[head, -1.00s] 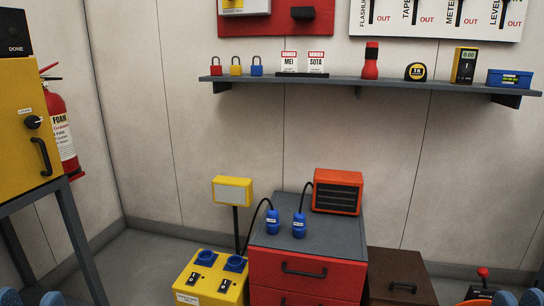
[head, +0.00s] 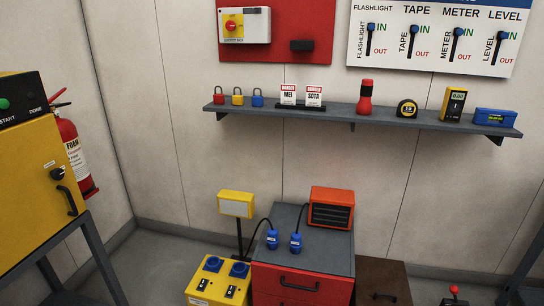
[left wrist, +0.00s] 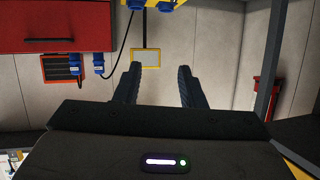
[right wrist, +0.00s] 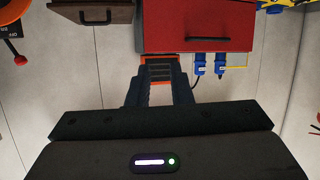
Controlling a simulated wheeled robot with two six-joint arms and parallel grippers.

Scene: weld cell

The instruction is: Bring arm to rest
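My left gripper (left wrist: 159,78) shows in the left wrist view. Its two dark fingers stand apart with nothing between them. My right gripper (right wrist: 160,85) shows in the right wrist view. Its fingers are also apart, with a narrower gap and nothing held; the orange heater (right wrist: 160,72) is seen behind the gap. Neither gripper nor arm shows in the head view. Neither gripper visibly touches anything.
A red cabinet (head: 290,284) bears the orange heater (head: 332,207) and two blue plugs (head: 272,239). A yellow socket box (head: 219,282) stands beside it. A yellow machine (head: 35,200) is at left. A wall shelf (head: 380,119) holds padlocks, tags and tools.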

